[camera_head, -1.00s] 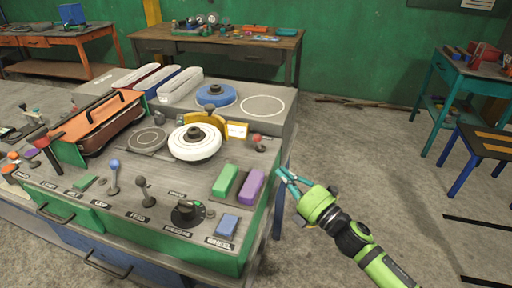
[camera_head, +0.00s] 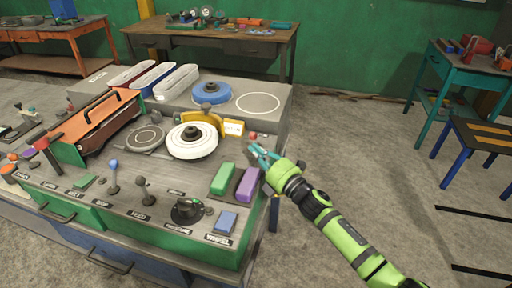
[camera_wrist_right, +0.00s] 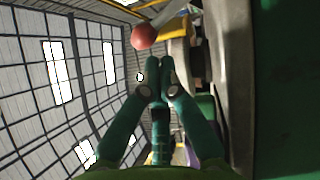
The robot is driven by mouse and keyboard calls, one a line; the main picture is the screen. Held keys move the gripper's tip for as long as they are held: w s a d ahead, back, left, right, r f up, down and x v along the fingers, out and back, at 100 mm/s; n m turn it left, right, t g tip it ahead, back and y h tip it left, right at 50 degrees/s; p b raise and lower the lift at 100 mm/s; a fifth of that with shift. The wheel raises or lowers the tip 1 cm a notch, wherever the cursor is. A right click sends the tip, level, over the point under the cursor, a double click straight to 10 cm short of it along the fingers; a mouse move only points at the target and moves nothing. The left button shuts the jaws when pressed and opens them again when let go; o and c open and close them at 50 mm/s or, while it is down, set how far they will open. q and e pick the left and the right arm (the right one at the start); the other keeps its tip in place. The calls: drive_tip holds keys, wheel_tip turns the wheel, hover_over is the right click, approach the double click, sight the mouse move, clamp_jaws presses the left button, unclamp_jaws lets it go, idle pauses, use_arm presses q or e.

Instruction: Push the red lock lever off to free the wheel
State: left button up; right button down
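The red lock lever (camera_head: 253,135) has a round red knob and stands at the right edge of the bench top, right of the white wheel (camera_head: 190,146). In the right wrist view the red knob (camera_wrist_right: 143,36) sits on a pale rod, just beyond and slightly left of my fingertips. My right gripper (camera_head: 256,150) is at the bench's right edge, just below the knob in the head view. Its green fingers (camera_wrist_right: 159,62) are together with nothing between them. I see a small gap to the knob; contact is not clear. My left gripper is not in view.
A yellow guard (camera_head: 208,117) stands behind the white wheel. Green (camera_head: 223,178) and purple (camera_head: 247,184) blocks lie just left of my right gripper. A blue wheel (camera_head: 212,93) is farther back.

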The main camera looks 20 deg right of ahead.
drive_tip(key=shift+w+a, duration=0.1)
drive_tip(key=shift+w, duration=0.15)
drive_tip(key=shift+r, duration=0.1)
drive_tip(key=shift+r+p, duration=0.2)
drive_tip(key=shift+p, duration=0.15)
drive_tip(key=shift+w+r+m, duration=0.1)
drive_tip(key=shift+w+m, duration=0.05)
drive_tip(key=shift+m, duration=0.25)
